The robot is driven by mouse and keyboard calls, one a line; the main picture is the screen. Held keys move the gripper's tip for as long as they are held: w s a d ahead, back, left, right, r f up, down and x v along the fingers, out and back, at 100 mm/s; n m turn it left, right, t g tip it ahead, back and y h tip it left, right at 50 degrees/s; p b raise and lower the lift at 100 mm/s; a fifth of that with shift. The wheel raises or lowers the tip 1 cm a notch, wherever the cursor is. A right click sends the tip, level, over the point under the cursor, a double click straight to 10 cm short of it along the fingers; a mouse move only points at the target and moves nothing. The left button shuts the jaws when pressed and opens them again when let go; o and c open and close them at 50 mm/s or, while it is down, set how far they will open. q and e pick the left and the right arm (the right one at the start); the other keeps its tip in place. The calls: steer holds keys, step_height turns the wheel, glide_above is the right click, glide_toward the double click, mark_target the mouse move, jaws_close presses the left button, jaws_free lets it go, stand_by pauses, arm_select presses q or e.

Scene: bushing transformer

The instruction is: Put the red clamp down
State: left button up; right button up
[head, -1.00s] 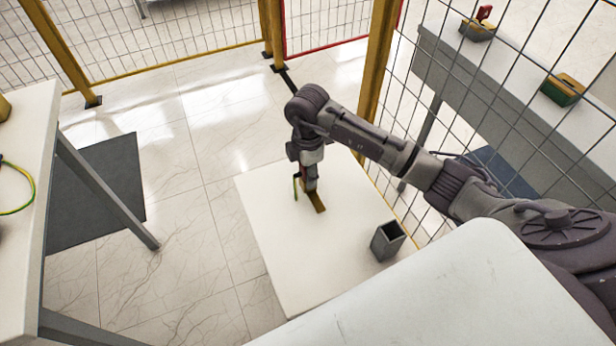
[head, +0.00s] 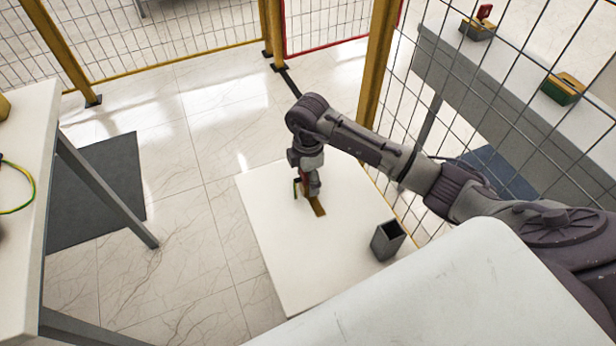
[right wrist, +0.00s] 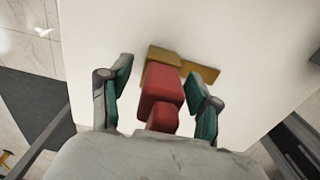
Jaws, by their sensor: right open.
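The red clamp (right wrist: 162,88) stands between the two spread fingers of my right gripper (right wrist: 158,100) in the right wrist view, with a gap on each side. A brownish-yellow part (right wrist: 200,72) is at its far end, against the white table top. In the head view my right gripper (head: 307,188) points down over the white table (head: 275,250), and the yellow-brown part (head: 318,206) shows beside it on the table. The clamp is mostly hidden there by the gripper. My left gripper is not in view.
A dark grey open-topped holder (head: 387,241) stands on the white table to the right. A wire fence with yellow posts (head: 376,75) runs behind and to the right. A grey bench (head: 500,95) behind it carries a green and yellow box (head: 563,89).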

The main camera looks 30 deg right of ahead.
step_height(320, 180, up, 12)
steer(key=shift+r, duration=0.15)
stand_by(0.7)
